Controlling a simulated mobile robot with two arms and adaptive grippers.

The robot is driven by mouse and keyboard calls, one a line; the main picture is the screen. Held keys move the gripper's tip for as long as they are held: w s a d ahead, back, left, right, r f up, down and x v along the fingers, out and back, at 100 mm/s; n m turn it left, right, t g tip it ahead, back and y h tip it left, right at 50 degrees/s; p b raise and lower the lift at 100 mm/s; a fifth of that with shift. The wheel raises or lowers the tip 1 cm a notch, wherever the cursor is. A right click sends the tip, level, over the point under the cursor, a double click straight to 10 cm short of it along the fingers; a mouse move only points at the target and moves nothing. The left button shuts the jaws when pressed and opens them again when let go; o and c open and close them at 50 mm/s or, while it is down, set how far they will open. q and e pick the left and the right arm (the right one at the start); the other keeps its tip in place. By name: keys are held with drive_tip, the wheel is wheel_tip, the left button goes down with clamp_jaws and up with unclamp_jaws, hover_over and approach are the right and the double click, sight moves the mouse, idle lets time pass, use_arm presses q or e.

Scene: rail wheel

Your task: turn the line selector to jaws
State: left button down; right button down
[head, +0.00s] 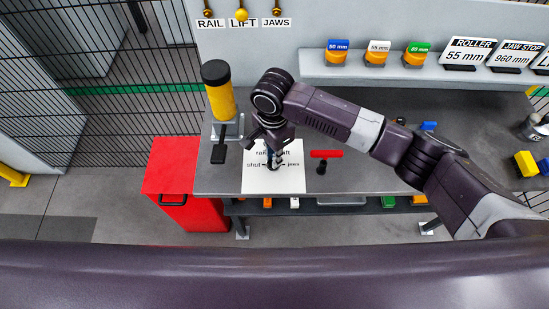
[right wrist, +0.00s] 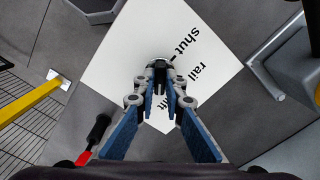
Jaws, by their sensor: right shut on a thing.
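The line selector's white plate (head: 258,184) lies on the grey bench, with "shut" printed at the left, "jaws" at the right, and "rail" and "lift" partly covered at the top. The plate also fills the middle of the right wrist view (right wrist: 115,72). My right gripper (head: 272,164) reaches down over the plate's centre. In the right wrist view its blue-padded fingers (right wrist: 161,88) are close together on the selector knob (right wrist: 159,64), which is mostly hidden. I cannot tell which label the knob points to. My left gripper does not show.
A red-topped handle (head: 326,155) stands right of the plate. A yellow cylinder with a black top (head: 222,98) and a black lever (head: 218,153) are to the left. A red cabinet (head: 180,185) stands beside the bench. A shelf (head: 340,72) behind holds colour-labelled rollers.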

drive_tip(key=shift+r+m+p, duration=0.2)
drive_tip(key=shift+m+p, duration=0.2)
drive_tip(key=shift+p, duration=0.35)
drive_tip(key=shift+m+p, duration=0.6)
drive_tip(key=shift+p, duration=0.15)
drive_tip(key=shift+f+m, duration=0.2)
drive_tip(key=shift+m, duration=1.1)
drive_tip(key=m, duration=0.3)
drive_tip(key=c, duration=1.9)
unclamp_jaws()
